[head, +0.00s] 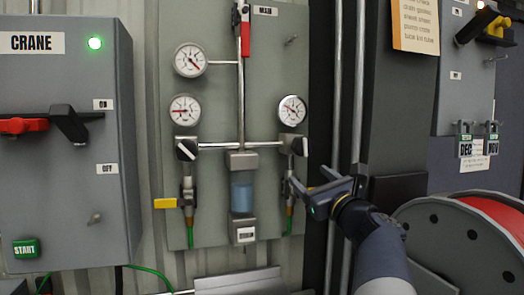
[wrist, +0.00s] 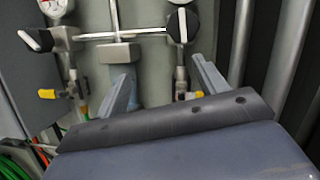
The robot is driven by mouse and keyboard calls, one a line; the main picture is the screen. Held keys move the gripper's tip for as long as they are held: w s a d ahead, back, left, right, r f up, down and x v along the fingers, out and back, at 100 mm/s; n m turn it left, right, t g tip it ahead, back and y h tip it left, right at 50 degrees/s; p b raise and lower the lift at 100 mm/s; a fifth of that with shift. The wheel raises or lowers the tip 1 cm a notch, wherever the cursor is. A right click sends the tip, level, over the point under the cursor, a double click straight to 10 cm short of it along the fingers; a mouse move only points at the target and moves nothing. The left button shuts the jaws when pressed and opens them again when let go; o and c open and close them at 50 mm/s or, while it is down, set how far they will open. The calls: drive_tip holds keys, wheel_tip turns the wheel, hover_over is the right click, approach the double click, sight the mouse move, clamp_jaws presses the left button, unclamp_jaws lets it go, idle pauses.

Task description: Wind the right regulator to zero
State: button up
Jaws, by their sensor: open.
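The right regulator has a black knob (head: 299,147) with a white pointer bar, and a round white gauge (head: 293,110) above it. The gauge needle lies off to one side, its reading too small to tell. In the wrist view the right regulator knob (wrist: 182,26) faces me, its white bar close to upright. My gripper (head: 306,184) is open and empty, just below the knob and apart from it. In the wrist view the fingers of my gripper (wrist: 160,78) are spread, with the knob above and beyond the right finger.
The left regulator knob (head: 187,149) and its gauge (head: 185,109) share the panel, with a yellow valve lever (head: 166,203) below. Vertical pipes (head: 347,90) and a red hose reel (head: 470,245) stand right. The grey crane box (head: 65,180) is left.

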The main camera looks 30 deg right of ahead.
sight(306, 148)
drive_tip(key=w+d+r+m+p, duration=0.1)
drive_tip(key=w+r, duration=0.1)
drive_tip(key=w, duration=0.1)
drive_tip(key=w+d+r+h+p, duration=0.1)
drive_tip(key=w+d+r+p, duration=0.1)
drive_tip(key=w, duration=0.1)
drive_tip(key=w+d+r+m+p, duration=0.1)
drive_tip(key=w+r, duration=0.1)
drive_tip(key=w, duration=0.1)
drive_tip(key=shift+d+r+m+t+h, duration=0.15)
drive_tip(key=shift+d+m+t+h, duration=0.15)
drive_tip(key=shift+d+t, duration=0.1)
drive_tip(key=shift+c, duration=0.6)
drive_tip(key=c, duration=0.9)
drive_tip(key=shift+o, duration=0.2)
